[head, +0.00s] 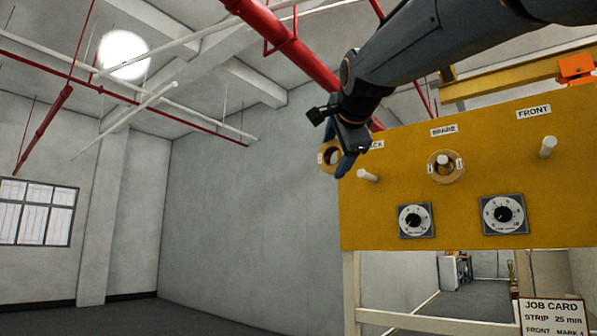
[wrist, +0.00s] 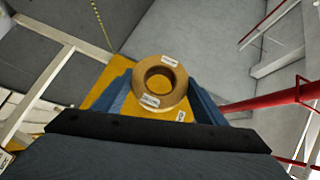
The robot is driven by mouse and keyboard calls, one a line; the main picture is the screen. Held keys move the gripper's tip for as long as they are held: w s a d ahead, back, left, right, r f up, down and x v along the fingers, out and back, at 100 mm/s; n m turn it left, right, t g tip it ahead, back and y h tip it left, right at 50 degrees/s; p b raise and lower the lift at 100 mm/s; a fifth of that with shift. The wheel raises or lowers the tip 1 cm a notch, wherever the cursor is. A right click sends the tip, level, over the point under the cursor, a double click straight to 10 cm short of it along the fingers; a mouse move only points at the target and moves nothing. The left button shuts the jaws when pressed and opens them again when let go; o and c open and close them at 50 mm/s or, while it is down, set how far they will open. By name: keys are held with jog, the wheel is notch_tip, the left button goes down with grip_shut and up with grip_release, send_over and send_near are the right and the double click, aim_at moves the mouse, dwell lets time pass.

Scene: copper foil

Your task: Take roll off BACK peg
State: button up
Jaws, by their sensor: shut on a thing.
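A tan copper foil roll (head: 323,158) with white labels is held in my gripper (head: 341,162), in the air left of the yellow board (head: 400,150). In the wrist view the roll (wrist: 177,98) sits between the two blue fingers of my gripper (wrist: 160,92), its hole facing the camera. The BACK peg (head: 368,175) is bare, and the roll is apart from it in the head view. The BACK label is partly hidden by my gripper.
A second roll (head: 456,176) hangs on the SPARE peg (head: 443,160). The FRONT peg (head: 547,147) is bare. Two dials (head: 415,220) (head: 503,214) sit below the pegs. A job card (head: 553,317) is at lower right. An orange part (head: 576,66) is above the board. Left of the board is free.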

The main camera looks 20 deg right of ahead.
jog(key=shift+s+a+b, duration=0.2)
jog(key=shift+a+b, duration=0.25)
jog(key=shift+b, duration=0.4)
jog(key=s+a+b, duration=0.8)
jog(key=a+b, duration=0.3)
jog(key=b, duration=0.1)
jog(key=shift+s+r, duration=0.15)
jog(key=shift+s, duration=0.25)
dwell(0.5)
